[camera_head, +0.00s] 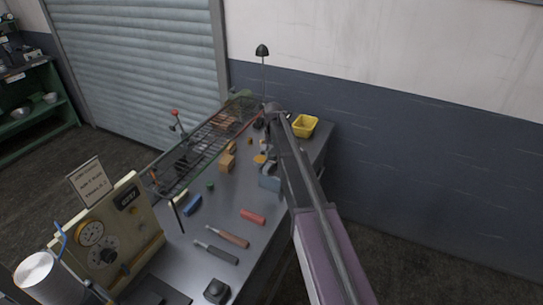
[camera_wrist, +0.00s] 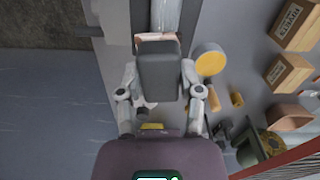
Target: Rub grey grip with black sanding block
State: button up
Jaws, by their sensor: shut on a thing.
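A dark sanding block (camera_wrist: 158,75) with a pinkish-tan edge is held between the two fingers of my gripper (camera_wrist: 160,88) in the wrist view. A light grey cylindrical piece (camera_wrist: 166,15), probably the grey grip, lies just beyond the block at the top of that view. Whether the block touches it, I cannot tell. A blue-grey fixture (camera_head: 269,180) shows beside the arm there.
A yellow disc (camera_wrist: 209,60) and cardboard boxes (camera_wrist: 291,73) lie right of the block. In the head view, a yellow bin (camera_head: 304,126) stands at the far end, a wire rack (camera_head: 205,148) runs along the left, and handled tools (camera_head: 215,253) lie nearer.

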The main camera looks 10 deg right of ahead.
aim_at(266, 168)
jog(key=shift+w+d, duration=0.25)
jog(key=shift+w, duration=0.1)
jog(key=shift+r, duration=0.1)
jog(key=shift+s, duration=0.1)
dwell(0.5)
jog(key=shift+s+a, duration=0.6)
jog(key=shift+s, duration=0.15)
jog(key=shift+s+a, duration=0.55)
jog(key=shift+s, duration=0.2)
jog(key=shift+s+a, duration=1.1)
jog(key=shift+s, duration=0.3)
